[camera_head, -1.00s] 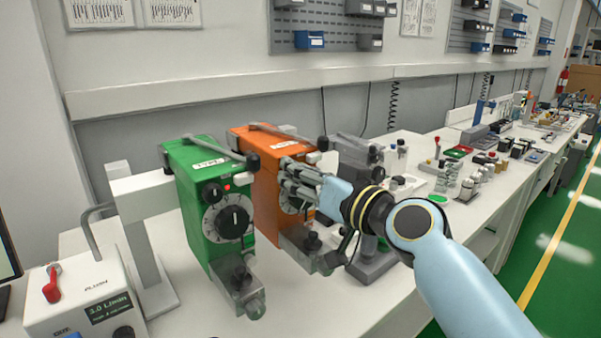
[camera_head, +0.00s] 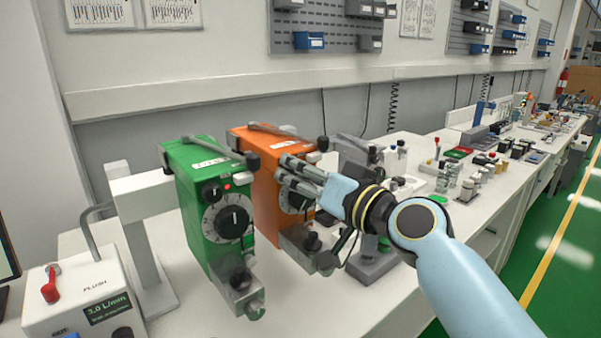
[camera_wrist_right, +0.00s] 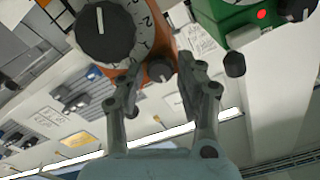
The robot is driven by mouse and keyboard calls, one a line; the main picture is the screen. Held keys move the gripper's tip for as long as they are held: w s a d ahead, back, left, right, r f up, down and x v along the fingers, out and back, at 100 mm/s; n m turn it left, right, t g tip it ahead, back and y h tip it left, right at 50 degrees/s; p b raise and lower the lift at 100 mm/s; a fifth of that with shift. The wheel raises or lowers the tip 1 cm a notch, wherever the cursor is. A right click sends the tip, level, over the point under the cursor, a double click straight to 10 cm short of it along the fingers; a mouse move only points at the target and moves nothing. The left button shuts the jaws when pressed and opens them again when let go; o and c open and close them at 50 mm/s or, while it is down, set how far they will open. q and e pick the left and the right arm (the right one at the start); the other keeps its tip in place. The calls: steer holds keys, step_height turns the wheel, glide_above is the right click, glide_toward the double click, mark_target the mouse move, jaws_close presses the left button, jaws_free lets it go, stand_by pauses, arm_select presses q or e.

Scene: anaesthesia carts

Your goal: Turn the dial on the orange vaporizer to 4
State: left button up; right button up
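The orange vaporizer (camera_head: 266,190) stands on the white bench, right of the green vaporizer (camera_head: 205,200). Its dial (camera_head: 297,202) has a black knob and is partly behind my right gripper in the head view. In the right wrist view the dial knob (camera_wrist_right: 105,33) is large at the upper left, with part of its white numbered ring; the setting cannot be read. My right gripper (camera_head: 281,171) is open and empty in front of the orange vaporizer. In the wrist view its two fingers (camera_wrist_right: 161,86) are spread, with the dial knob off to one side, not between them. My left gripper is not in view.
The green vaporizer's dial (camera_head: 226,222) is close on the left. A grey device (camera_head: 375,262) stands close right, beside my right wrist. A white flush unit (camera_head: 85,300) is at the front left. Bottles and trays fill the bench further right.

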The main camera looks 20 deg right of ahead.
steer(key=v, duration=1.2)
